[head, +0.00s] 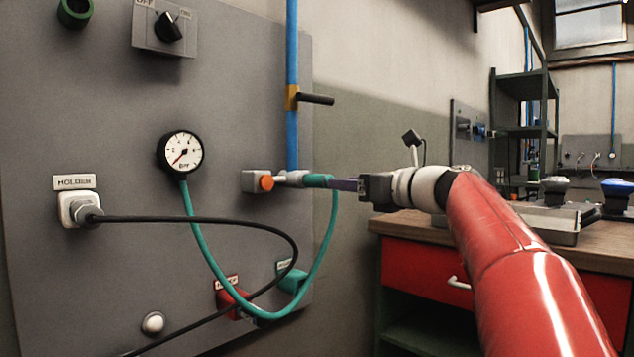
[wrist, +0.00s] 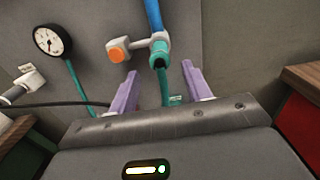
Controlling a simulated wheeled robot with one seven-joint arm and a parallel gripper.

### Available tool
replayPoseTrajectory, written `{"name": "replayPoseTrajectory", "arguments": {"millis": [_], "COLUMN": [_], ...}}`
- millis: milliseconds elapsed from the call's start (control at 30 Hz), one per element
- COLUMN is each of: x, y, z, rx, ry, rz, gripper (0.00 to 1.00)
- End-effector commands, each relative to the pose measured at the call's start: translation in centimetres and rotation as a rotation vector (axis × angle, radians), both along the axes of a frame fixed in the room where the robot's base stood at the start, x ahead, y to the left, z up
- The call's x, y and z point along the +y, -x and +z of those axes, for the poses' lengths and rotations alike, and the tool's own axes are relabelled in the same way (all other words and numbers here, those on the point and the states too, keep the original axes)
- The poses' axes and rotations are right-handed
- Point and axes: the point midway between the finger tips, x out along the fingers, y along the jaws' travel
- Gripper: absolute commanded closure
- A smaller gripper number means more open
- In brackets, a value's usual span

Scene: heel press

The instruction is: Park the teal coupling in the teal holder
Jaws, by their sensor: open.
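The teal coupling (head: 318,181) sits at the end of the grey fitting below the blue pipe; it also shows in the wrist view (wrist: 160,56). Its teal hose (head: 328,235) loops down and back up to the gauge. My gripper (head: 335,183) is open, its purple fingers pointing at the panel. In the wrist view my gripper (wrist: 160,67) has one finger on each side of the coupling, with gaps showing and no grip on it. The teal holder (head: 292,278) is low on the panel at its right, partly behind the hoses, with no coupling visible in it.
A red holder (head: 230,302) is left of the teal one. An orange button (head: 266,183) is beside the fitting. A black cable (head: 215,221) runs from the white plug (head: 79,210) across the panel. A red-fronted workbench (head: 425,265) stands at right.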

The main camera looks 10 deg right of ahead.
Motion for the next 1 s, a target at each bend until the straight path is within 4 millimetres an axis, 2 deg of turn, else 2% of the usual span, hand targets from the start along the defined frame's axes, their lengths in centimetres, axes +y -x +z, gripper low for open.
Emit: {"name": "replayPoseTrajectory", "arguments": {"millis": [600,1000], "x": [4.5,5.2], "y": [-6.1,-7.1], "z": [0.3,0.0], "rx": [0.001,0.000], "ry": [0.000,0.001], "rz": [0.002,0.000], "gripper": [0.51,0.51]}}
